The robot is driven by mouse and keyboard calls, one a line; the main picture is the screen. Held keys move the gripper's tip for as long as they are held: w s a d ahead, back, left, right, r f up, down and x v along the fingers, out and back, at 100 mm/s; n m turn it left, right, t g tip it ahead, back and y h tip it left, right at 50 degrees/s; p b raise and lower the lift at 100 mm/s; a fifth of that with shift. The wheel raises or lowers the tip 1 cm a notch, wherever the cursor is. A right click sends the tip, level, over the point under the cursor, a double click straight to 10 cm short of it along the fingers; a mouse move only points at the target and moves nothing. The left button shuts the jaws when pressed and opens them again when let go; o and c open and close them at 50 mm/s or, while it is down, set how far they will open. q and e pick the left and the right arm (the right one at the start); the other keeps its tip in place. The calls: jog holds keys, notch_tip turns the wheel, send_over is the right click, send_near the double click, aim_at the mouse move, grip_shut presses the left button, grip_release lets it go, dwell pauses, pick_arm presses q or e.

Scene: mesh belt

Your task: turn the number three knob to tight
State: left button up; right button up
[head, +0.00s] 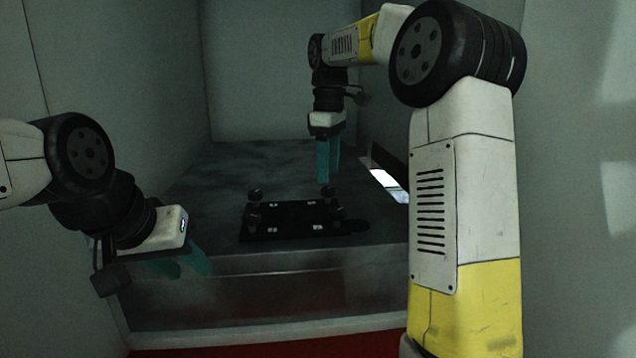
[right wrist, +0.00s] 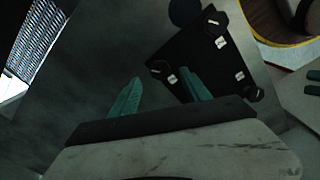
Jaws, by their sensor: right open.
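A flat black panel (head: 295,222) lies on the dark table, with dark knobs near its corners and small white labels. The label numbers are too small to read, so I cannot tell which is number three. My right gripper (head: 327,178) points down just above the far right knob. In the right wrist view its teal fingers (right wrist: 160,90) are apart and empty. My left gripper (head: 185,265) is low at the left, away from the panel.
A bright opening (head: 385,182) lies right of the panel. A mesh surface (right wrist: 36,40) shows at the upper left of the right wrist view.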

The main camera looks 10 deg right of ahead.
aim_at(329, 188)
jog(key=shift+f, duration=2)
grip_shut()
